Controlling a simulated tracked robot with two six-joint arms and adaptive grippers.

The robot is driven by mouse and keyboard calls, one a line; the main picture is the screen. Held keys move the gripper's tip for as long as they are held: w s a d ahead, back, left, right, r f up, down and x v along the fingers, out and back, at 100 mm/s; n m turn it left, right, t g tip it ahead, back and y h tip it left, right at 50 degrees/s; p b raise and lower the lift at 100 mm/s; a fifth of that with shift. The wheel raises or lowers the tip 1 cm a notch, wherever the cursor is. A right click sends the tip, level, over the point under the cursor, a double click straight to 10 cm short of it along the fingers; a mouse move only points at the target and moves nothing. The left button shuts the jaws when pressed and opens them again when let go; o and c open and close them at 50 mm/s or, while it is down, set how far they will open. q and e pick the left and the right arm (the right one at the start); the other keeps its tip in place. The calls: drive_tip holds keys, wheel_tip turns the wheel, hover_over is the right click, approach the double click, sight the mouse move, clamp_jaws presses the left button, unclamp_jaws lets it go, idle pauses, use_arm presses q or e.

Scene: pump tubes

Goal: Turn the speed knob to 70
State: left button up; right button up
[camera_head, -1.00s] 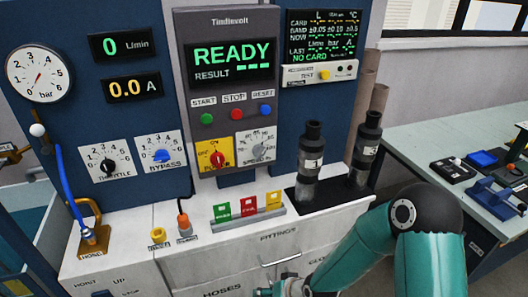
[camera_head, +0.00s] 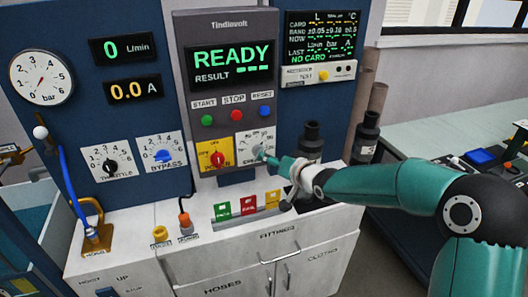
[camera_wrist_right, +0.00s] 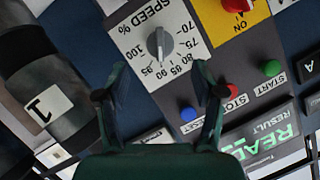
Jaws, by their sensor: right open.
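The speed knob (camera_wrist_right: 160,44) is a grey bar knob on a white dial plate (camera_wrist_right: 125,22) marked "SPEED %", with numbers from 70 to 100 readable. In the head view the knob (camera_head: 258,153) sits below the READY screen, partly hidden by my right gripper (camera_head: 270,158). In the wrist view my right gripper (camera_wrist_right: 158,82) is open and empty, its fingers spread to either side below the knob, apart from it. My left gripper is not in view.
A red power knob (camera_head: 217,159) on a yellow plate is just left of the dial. Start, stop and reset buttons (camera_head: 236,116) sit above. Black cylinders (camera_head: 311,138) stand close to the right, beside my arm. Coloured cards (camera_head: 248,204) stand on the counter below.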

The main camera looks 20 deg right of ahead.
sight(259, 151)
drive_tip(key=p+x, duration=0.2)
drive_tip(key=x, duration=0.7)
drive_tip(key=shift+f, duration=0.1)
drive_tip(key=shift+c, duration=0.2)
drive_tip(key=c, duration=1.1)
drive_tip(key=shift+d, duration=0.25)
drive_tip(key=shift+a, duration=0.2)
drive_tip(key=shift+d, duration=0.1)
